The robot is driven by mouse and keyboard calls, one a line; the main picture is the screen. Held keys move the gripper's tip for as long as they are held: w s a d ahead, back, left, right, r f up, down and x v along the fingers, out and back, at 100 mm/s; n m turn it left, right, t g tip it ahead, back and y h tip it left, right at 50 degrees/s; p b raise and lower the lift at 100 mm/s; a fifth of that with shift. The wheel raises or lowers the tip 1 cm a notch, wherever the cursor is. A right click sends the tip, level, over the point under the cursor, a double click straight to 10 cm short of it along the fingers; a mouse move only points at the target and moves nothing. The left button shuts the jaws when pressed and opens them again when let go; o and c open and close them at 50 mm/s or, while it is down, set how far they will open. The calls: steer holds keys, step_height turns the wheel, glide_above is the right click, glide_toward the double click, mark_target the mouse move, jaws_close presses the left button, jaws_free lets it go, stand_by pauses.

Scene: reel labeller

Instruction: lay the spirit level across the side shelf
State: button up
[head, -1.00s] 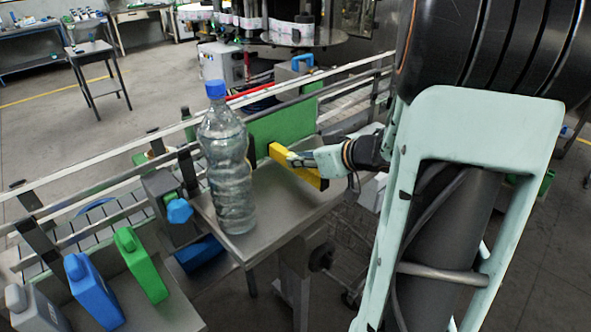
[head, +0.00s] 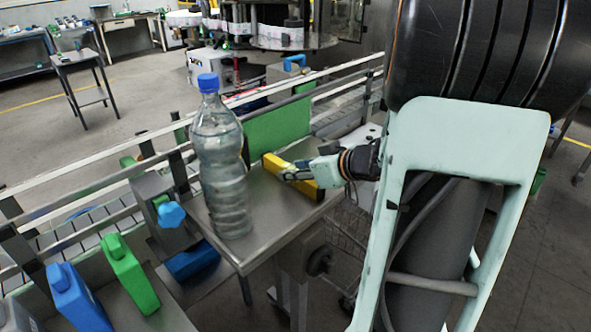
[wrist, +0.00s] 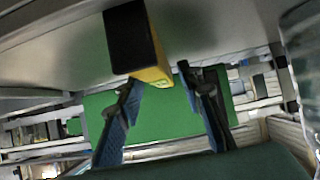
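The spirit level (head: 310,188), a yellow bar with a black end face, lies on the metal side shelf (head: 262,248), to the right of the bottle. In the wrist view its black end (wrist: 132,50) faces the camera. My gripper (head: 290,172) is at the level's middle in the head view. In the wrist view its two blue-padded fingers (wrist: 160,78) stand apart, with the tips around the level's lower edge. A narrow gap shows beside the right fingertip; contact at the left tip is unclear.
A clear bottle with a blue cap (head: 218,160) stands on the shelf left of the level. A green panel (head: 280,130) and conveyor rails rise behind. Green (head: 130,275) and blue (head: 78,298) containers stand at lower left. The shelf's front right is bare.

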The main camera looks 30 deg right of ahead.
steer(key=shift+r, duration=0.2)
steer(key=p+v, duration=0.1)
steer(key=v, duration=1.1)
steer(key=shift+p, duration=0.35)
